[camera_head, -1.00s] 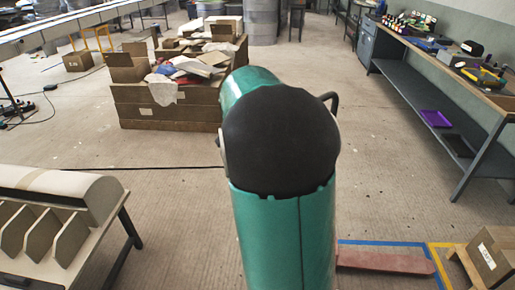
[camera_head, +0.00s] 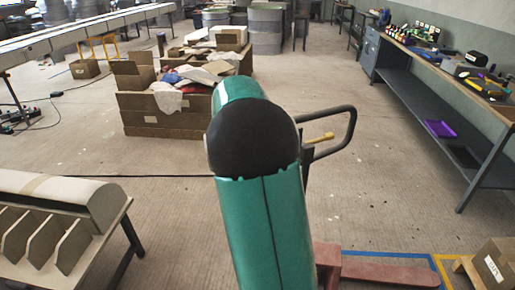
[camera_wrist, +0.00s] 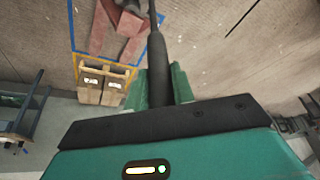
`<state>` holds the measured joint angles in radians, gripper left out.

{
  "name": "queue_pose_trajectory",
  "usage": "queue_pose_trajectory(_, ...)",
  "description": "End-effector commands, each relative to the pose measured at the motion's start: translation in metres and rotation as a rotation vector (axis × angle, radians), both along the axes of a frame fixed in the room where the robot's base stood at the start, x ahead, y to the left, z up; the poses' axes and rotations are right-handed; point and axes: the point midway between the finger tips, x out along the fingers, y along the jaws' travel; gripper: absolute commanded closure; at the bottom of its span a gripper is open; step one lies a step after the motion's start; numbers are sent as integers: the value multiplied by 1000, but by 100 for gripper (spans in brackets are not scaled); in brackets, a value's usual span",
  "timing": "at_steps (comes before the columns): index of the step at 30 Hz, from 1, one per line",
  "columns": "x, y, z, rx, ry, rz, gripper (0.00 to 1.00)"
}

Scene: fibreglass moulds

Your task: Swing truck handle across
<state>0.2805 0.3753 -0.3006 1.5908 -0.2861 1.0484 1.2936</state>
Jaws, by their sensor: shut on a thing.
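The pallet truck's dark looped handle (camera_head: 351,128) shows to the right of my green arm in the head view, with a yellow lever (camera_head: 320,139) on it. The truck's red fork (camera_head: 385,272) lies low on the floor at the lower right. In the wrist view, my gripper (camera_wrist: 160,88) has its green fingers on either side of a dark bar of the handle (camera_wrist: 157,60) and is shut on it. The red truck forks (camera_wrist: 112,32) show at the top. My arm hides the gripper and part of the handle in the head view.
Blue and yellow floor tape (camera_head: 385,254) runs around the fork. A boxed pallet (camera_wrist: 101,84) stands near it. A workbench (camera_head: 440,75) lines the right wall, a rack table (camera_head: 60,215) stands lower left, and a cardboard crate (camera_head: 150,128) stands behind. The middle floor is clear.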

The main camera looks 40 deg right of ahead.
Motion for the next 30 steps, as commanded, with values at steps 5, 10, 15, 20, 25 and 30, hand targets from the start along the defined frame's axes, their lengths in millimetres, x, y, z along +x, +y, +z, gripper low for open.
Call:
queue_pose_trajectory(5,-2,-13,1,-10,6,-32,100)
queue_pose_trajectory(10,6,-21,1,-10,5,-87,100)
queue_pose_trajectory(15,14,-31,1,-11,6,-145,100)
queue_pose_trajectory(20,22,-39,1,-12,6,-197,100)
queue_pose_trajectory(25,30,-47,1,-10,7,-251,100)
queue_pose_trajectory(30,33,-51,1,-11,7,-274,100)
